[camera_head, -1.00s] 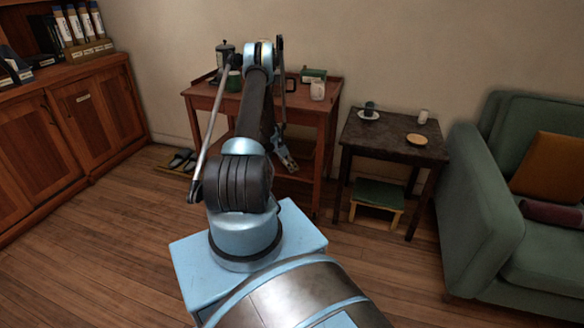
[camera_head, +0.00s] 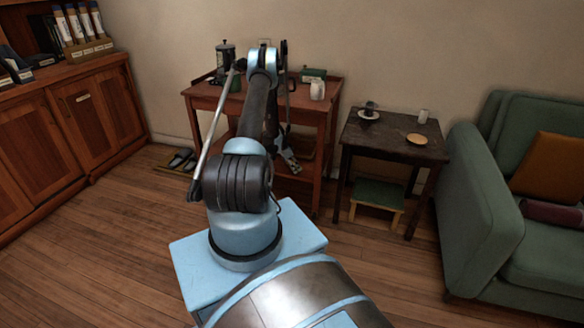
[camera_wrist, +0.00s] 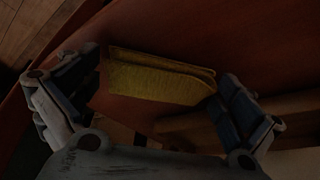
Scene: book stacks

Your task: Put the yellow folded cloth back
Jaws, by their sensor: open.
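The yellow folded cloth (camera_wrist: 155,80) lies on a reddish-brown wooden surface (camera_wrist: 225,45) in the wrist view. My gripper (camera_wrist: 155,95) is open, with one finger at each side of the cloth. The left finger is close to the cloth's left end and the right finger close to its right end; I cannot tell if either touches. In the head view my gripper (camera_head: 290,162) is low beside the reddish wooden side table (camera_head: 200,97), around its lower level. The cloth cannot be made out in the head view.
A dark small table (camera_head: 385,140) with a white cup (camera_head: 423,117) and a round tan coaster (camera_head: 417,138) stands to the right. A green-topped stool (camera_head: 378,193) is under it. A green sofa (camera_head: 485,210) is at far right. Floor in front is open.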

